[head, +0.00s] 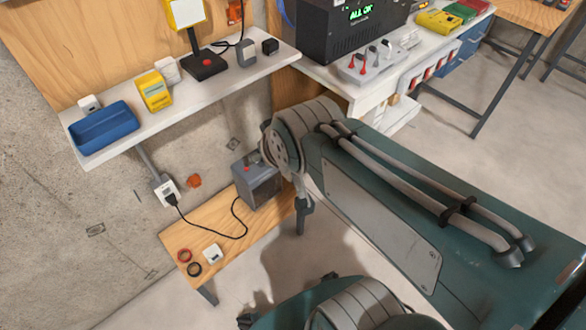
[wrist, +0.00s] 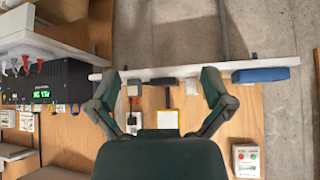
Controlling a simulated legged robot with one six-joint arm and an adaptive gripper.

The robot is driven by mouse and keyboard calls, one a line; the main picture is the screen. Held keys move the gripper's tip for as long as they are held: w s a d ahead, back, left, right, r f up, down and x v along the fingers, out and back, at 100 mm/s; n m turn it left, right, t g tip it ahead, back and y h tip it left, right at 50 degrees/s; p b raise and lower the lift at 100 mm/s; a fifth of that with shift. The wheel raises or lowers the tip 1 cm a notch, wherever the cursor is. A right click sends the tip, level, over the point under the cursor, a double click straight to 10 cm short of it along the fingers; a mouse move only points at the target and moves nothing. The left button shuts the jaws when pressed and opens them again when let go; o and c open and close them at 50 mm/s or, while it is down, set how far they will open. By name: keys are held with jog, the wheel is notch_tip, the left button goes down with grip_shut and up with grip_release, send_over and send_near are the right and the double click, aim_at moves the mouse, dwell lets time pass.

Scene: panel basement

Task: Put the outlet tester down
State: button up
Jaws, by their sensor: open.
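A yellow handheld device (head: 155,91) with a pale face, which looks like the outlet tester, stands on the white wall shelf (head: 205,88) in the head view, just right of a blue tray (head: 104,124). In the head view my arm hides most of the gripper.
A low wooden bench (head: 178,236) holds a grey box (head: 258,182), a small white device (head: 212,254) and two rings. A black unit (head: 342,30) with a green display sits on the white workbench. Cables hang below the shelf.

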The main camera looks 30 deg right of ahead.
jog(key=s+d+g, duration=0.1)
jog(key=s+g, duration=0.1)
jog(key=s, duration=0.4)
jog(key=shift+s+d+r+m, duration=0.2)
jog(key=shift+s+d+m, duration=0.05)
jog(key=shift+s+m, duration=0.05)
